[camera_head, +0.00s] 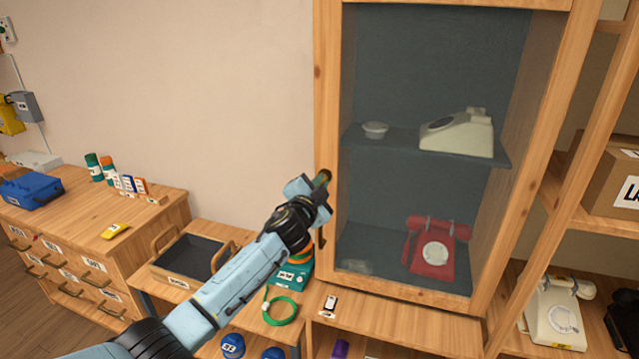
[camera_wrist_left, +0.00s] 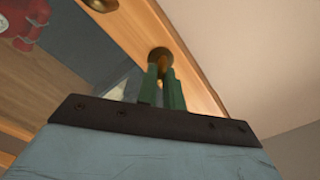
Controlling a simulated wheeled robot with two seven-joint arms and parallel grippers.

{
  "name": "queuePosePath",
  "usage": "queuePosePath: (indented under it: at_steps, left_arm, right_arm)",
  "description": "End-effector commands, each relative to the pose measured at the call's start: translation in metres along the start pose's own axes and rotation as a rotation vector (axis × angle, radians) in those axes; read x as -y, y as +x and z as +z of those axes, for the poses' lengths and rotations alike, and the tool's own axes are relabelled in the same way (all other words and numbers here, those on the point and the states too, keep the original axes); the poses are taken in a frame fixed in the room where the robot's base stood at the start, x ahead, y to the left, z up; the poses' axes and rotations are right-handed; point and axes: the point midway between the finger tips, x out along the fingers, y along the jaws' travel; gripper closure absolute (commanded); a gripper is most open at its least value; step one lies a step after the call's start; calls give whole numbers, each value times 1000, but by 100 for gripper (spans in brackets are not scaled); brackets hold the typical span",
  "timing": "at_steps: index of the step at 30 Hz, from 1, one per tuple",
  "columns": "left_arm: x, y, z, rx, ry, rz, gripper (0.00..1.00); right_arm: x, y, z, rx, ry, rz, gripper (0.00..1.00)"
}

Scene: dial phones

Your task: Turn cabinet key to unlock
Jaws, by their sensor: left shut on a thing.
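The cabinet (camera_head: 327,90) has a wooden frame and a glass front, and its door looks closed. My left gripper (camera_head: 322,178) is at the left side of the door frame. In the left wrist view, its green fingers (camera_wrist_left: 161,90) are shut on the small brass key (camera_wrist_left: 163,68), which sits at a round brass lock (camera_wrist_left: 160,54) on the wooden frame. The fingers hide most of the key, and I cannot tell how far it is turned. My right gripper is not in view.
Inside the cabinet are a red dial phone (camera_head: 436,250), a cream phone (camera_head: 458,134) and a small white bowl (camera_head: 375,130). A cardboard box (camera_head: 612,180) stands right.

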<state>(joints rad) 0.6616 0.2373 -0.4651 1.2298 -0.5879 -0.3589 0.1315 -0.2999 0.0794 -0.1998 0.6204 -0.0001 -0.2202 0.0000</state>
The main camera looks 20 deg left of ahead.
Motion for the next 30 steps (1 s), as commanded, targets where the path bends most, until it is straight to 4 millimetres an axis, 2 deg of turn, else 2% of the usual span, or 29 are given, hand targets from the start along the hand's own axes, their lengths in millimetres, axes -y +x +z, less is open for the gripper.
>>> queuePosePath:
  at_steps: [18, 30]
  left_arm:
    - [-2, 0, 1, 1, 530, 1, 100]
    - [-2, 0, 1, 1, 679, 1, 100]
  right_arm:
    - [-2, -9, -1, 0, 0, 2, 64]
    - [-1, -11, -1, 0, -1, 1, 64]
